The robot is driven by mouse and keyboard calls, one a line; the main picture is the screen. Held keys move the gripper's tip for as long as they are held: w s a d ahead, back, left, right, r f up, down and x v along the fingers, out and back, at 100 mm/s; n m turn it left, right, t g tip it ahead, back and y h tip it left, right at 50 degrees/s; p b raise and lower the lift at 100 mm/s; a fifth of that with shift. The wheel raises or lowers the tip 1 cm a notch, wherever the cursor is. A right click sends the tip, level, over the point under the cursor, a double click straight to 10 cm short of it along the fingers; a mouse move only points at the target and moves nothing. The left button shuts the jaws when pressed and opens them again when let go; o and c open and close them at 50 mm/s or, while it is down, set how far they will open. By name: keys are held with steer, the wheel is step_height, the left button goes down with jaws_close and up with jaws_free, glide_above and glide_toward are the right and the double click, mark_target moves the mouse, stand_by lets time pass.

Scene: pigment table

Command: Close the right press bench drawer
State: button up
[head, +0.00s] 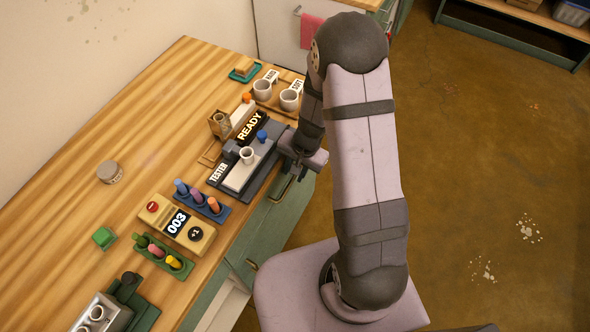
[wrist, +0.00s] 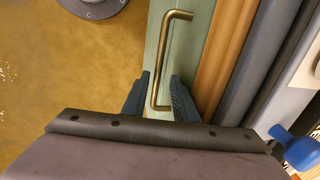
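The press bench has green drawer fronts below its wooden top. The right drawer front (head: 272,222) has a brass handle (head: 283,189). In the wrist view this handle (wrist: 172,55) runs along the green front (wrist: 190,45), beside the wooden table edge. My gripper (head: 300,168) is at the bench edge, close to this handle. In the wrist view my gripper's dark fingers (wrist: 158,98) stand apart, with the near end of the handle between them. I cannot tell whether they touch it. No clear gap shows between this front and the bench; how far it stands out is unclear.
Another brass handle (head: 251,264) and a pale opening (head: 228,302) show lower along the bench. A grey tester (head: 245,172) with a white cup (head: 247,155) stands near the edge. A blue knob (wrist: 297,148) shows at the wrist view's right. The floor (head: 480,180) is open.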

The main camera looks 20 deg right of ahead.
step_height(320, 180, up, 7)
steer(key=d+p, duration=0.1)
steer(key=shift+s, duration=0.4)
stand_by(0.3)
steer(key=s+r+n+g, duration=0.2)
steer(key=s+n+g, duration=0.35)
steer(key=s, duration=0.95)
step_height(320, 180, up, 9)
steer(key=w+a+n+t+h, duration=0.1)
steer(key=n+t, duration=0.2)
steer(key=t, duration=0.1)
steer(key=shift+h, duration=0.3)
